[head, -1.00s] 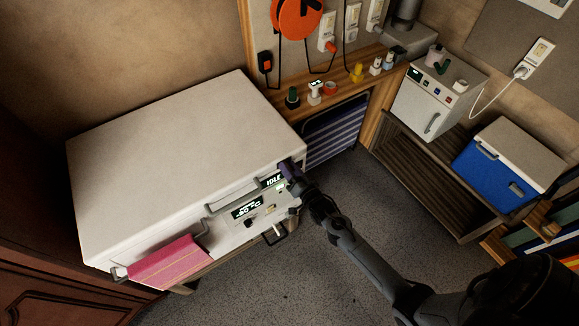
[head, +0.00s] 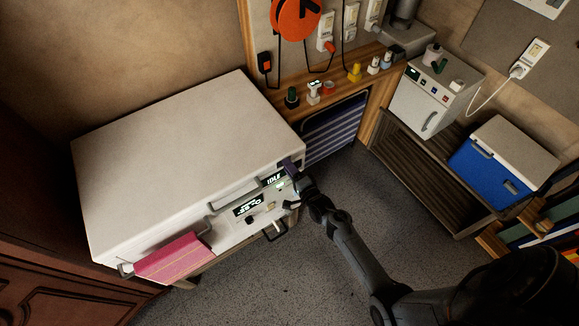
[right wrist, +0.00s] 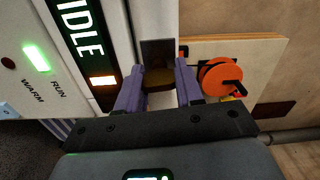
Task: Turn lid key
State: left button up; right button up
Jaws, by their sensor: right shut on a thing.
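The lid key is between the purple fingers of my right gripper (head: 291,170), at the right front corner of the white chest (head: 190,150). In the right wrist view the gripper (right wrist: 159,88) is shut on the lid key (right wrist: 158,78), a brownish piece in front of a dark plate on the chest. Most of the key is hidden by the fingers, and I cannot tell its turn angle. The chest's display reads IDLE (right wrist: 84,38). The lid looks down. My left gripper is not in view.
A pink cloth (head: 173,258) hangs at the chest's front left. A green-lit RUN/WARM light (right wrist: 37,59) sits beside the display. A blue cooler (head: 490,175) and a small white unit (head: 425,105) stand to the right. The grey floor (head: 270,280) in front is clear.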

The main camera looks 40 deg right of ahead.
jog(key=shift+m, duration=0.6)
jog(key=o, duration=1)
jog(key=shift+o, duration=0.2)
jog(key=shift+s, duration=0.15)
jog(key=shift+s, duration=0.3)
jog(key=s+a+p, duration=0.1)
jog(key=s, duration=0.9)
jog(key=shift+a, duration=0.15)
